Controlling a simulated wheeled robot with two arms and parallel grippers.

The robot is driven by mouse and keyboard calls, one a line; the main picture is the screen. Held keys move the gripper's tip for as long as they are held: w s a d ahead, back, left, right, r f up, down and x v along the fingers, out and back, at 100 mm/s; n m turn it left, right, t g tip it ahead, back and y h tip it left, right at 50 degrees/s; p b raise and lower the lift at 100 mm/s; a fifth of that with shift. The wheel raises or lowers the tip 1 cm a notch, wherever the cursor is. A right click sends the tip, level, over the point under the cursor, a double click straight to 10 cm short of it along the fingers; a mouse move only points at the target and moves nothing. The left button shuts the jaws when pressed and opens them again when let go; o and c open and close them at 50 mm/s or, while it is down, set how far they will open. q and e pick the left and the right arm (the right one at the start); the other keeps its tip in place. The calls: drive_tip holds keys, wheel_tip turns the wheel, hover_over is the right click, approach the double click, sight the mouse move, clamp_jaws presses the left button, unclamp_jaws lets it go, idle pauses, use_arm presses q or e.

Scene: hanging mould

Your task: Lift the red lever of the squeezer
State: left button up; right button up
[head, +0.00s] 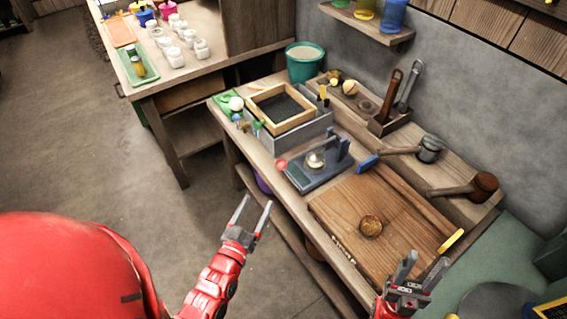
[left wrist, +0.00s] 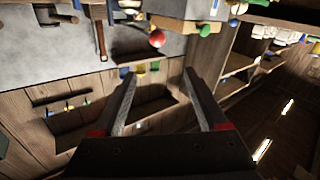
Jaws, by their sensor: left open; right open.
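The squeezer (head: 318,168) is a dark grey press on the workbench, with a pale round piece in its middle. The red end of its lever (head: 281,165) sticks out at the left, near the bench's front edge. In the left wrist view a red ball (left wrist: 157,38) shows just beyond my fingertips, roughly centred between them. My left gripper (head: 256,204) is open and empty, in front of the bench and apart from the red end; its open fingers also show in the left wrist view (left wrist: 160,74). My right gripper (head: 428,262) is open and empty near the wooden board.
A wooden board (head: 345,218) with a round brown piece (head: 370,226) lies right of the squeezer. A wooden frame (head: 281,107) on a grey box stands behind it. A blue-headed tool (head: 367,165) and mallets (head: 478,187) lie at the back. Floor left of the bench is free.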

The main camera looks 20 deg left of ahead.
sight(279, 168)
use_arm(q)
drive_tip(key=w+p, duration=0.1)
drive_tip(key=w, duration=0.4)
drive_tip(key=w+d+p, duration=0.1)
drive_tip(key=w, duration=0.5)
drive_tip(key=w+p, duration=0.1)
drive_tip(key=w, duration=0.5)
drive_tip(key=shift+w+d+f, duration=0.1)
drive_tip(key=shift+d+f, duration=0.25)
drive_tip(key=shift+f, duration=0.05)
clamp_jaws()
